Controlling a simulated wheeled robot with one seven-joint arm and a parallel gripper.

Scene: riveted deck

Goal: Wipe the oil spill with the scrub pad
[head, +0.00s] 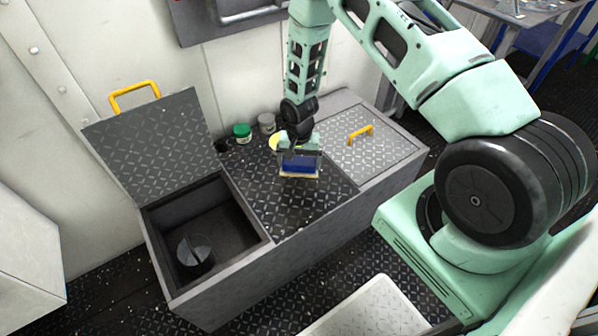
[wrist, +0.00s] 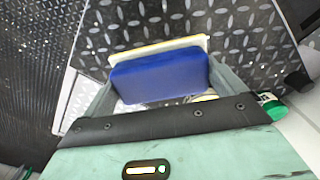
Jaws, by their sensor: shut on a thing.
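My gripper (head: 299,150) is shut on the scrub pad (head: 300,165), a blue block with a pale cream-yellow layer on its far face. In the wrist view the pad (wrist: 160,76) sits between the two fingers, its pale layer turned toward the plate. The pad is at or just above the dark diamond-plate middle section (head: 270,205) of the bench; I cannot tell whether it touches. No clear outline of an oil spill shows; the middle section looks darker and glossier than the right lid, with small bright specks. The pad and gripper hide part of it.
Left of the middle section is an open bin (head: 225,215) with a dark round object (head: 195,252) inside and its lid (head: 150,135) raised. A green-lidded jar (head: 242,132) and a grey jar (head: 267,122) stand behind. The right lid (head: 365,145) is closed, with a yellow handle.

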